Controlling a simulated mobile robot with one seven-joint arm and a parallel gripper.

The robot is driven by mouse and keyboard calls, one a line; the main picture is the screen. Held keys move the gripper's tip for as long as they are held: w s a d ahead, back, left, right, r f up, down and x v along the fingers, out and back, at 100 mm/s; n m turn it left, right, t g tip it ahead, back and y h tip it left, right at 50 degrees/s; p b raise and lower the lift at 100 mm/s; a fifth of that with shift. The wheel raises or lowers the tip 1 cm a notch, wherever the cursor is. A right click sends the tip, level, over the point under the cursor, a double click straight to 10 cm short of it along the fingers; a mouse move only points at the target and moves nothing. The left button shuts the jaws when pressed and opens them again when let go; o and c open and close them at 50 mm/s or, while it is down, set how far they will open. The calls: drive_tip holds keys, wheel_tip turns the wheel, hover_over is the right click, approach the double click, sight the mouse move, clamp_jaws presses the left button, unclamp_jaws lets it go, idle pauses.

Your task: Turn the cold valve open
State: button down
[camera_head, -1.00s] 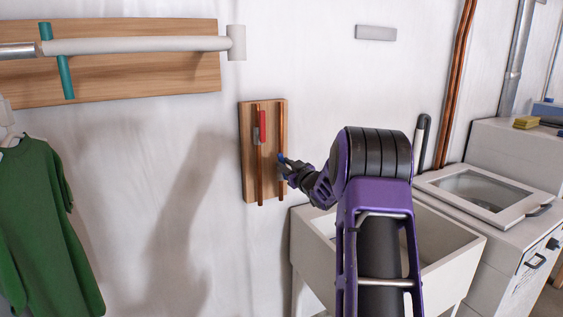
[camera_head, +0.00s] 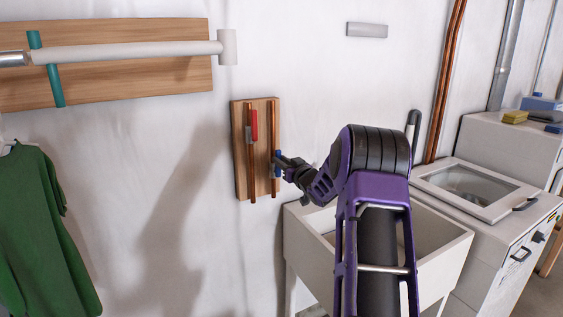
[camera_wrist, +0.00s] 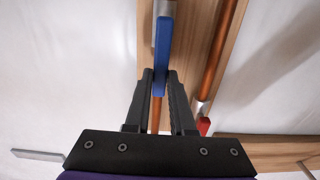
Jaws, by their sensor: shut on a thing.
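The cold valve's blue lever (camera_head: 278,157) is on the right copper pipe of a wooden wall board (camera_head: 241,180). In the head view it stands roughly upright, in line with the pipe. My gripper (camera_head: 282,163) reaches it from the right and is shut on it. In the wrist view the blue lever (camera_wrist: 162,45) runs up from between my two fingers (camera_wrist: 160,82), close to the line of its pipe. The finger contact is partly hidden. A red lever (camera_head: 254,125) is on the left pipe, also upright.
A white utility sink (camera_head: 440,257) stands below my arm. A white washer (camera_head: 500,225) is to its right. A rail with a white end (camera_head: 140,48) and a green shirt (camera_head: 45,220) are on the left. The wall between shirt and board is clear.

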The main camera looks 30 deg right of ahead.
drive_tip(key=c, duration=0.8)
unclamp_jaws()
drive_tip(key=shift+o, duration=0.2)
drive_tip(key=shift+s, duration=0.1)
drive_tip(key=s+b, duration=0.1)
drive_tip(key=s, duration=1.6)
drive_tip(key=shift+s+d, duration=0.15)
drive_tip(key=shift+d, duration=0.2)
